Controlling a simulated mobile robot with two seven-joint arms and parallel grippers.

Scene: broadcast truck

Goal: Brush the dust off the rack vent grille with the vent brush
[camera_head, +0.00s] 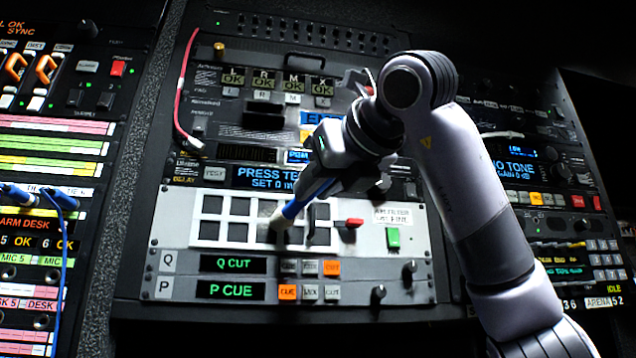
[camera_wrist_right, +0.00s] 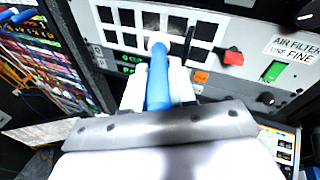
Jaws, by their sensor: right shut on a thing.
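The rack vent grille (camera_head: 224,218) is a white frame with two rows of dark square openings, low on the middle rack; it also shows in the right wrist view (camera_wrist_right: 139,19). My right gripper (camera_head: 314,188) is shut on the vent brush (camera_head: 293,208), around its blue handle (camera_wrist_right: 158,85). The pale bristle head (camera_wrist_right: 157,42) points at the middle of the grille and overlaps it in both views. I cannot tell for certain whether it touches. Pale speckles show in some openings near the bristles. My arm and gripper hide part of the rack above. My left gripper is not in view.
A red knob (camera_head: 354,223) and a green switch (camera_head: 393,238) sit right of the grille. Cue displays and buttons (camera_head: 287,292) lie below it. A red cable (camera_head: 181,90) hangs at upper left, and blue cables (camera_head: 62,200) stick out at far left.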

